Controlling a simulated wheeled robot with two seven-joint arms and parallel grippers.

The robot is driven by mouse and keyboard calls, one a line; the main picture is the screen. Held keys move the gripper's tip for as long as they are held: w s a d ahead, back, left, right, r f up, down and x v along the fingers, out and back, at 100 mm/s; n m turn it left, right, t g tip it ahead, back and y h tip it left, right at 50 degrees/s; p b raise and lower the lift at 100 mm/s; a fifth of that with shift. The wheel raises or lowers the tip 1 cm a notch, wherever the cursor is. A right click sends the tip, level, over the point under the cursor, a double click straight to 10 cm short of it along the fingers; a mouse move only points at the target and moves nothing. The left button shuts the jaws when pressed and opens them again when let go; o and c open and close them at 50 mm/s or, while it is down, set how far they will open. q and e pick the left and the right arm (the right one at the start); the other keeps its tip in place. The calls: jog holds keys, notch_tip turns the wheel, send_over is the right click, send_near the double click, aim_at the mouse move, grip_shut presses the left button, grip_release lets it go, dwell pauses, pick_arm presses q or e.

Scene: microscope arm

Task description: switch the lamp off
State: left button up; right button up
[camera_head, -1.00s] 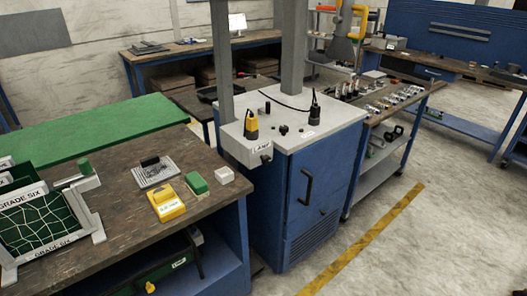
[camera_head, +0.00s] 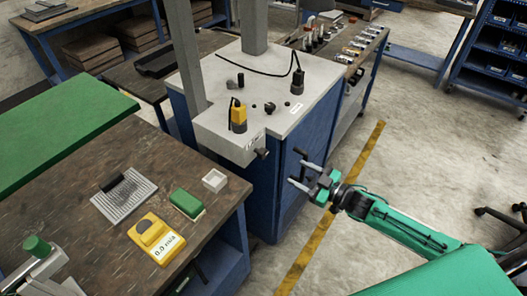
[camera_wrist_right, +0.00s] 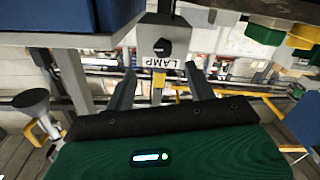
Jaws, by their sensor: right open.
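The lamp switch is a black knob (camera_head: 262,153) on the front of a light grey box (camera_head: 222,142) at the cabinet's near corner. In the right wrist view the knob (camera_wrist_right: 162,46) sits on the grey box face beside an upside-down LAMP label (camera_wrist_right: 161,63). My right gripper (camera_head: 300,173) is open and empty, to the right of the knob and apart from it. Its two fingers show in the right wrist view (camera_wrist_right: 161,78), with the knob lying beyond and between them. My left gripper is not in view.
A blue cabinet (camera_head: 285,160) with a grey top stands behind the box. A yellow-and-black device (camera_head: 238,117) stands on the top, beside a grey post (camera_head: 186,60). The bench at left holds a yellow gauge (camera_head: 156,238) and a green block (camera_head: 187,203).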

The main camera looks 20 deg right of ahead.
aim_at(265, 155)
jog(key=p+x, duration=0.1)
jog(key=x, duration=0.3)
jog(key=r+p+x, duration=0.1)
jog(key=x, duration=0.3)
jog(key=p+x, duration=0.1)
jog(key=x, duration=0.3)
jog(key=shift+a+r, duration=0.3)
jog(key=shift+a, duration=0.05)
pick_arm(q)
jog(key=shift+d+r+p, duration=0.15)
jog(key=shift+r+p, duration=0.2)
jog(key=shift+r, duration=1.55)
pick_arm(e)
jog(key=shift+w+a+f, duration=0.1)
jog(key=shift+w+a, duration=0.35)
jog(key=shift+w, duration=0.05)
jog(key=shift+c, duration=0.4)
jog(key=c, duration=0.9)
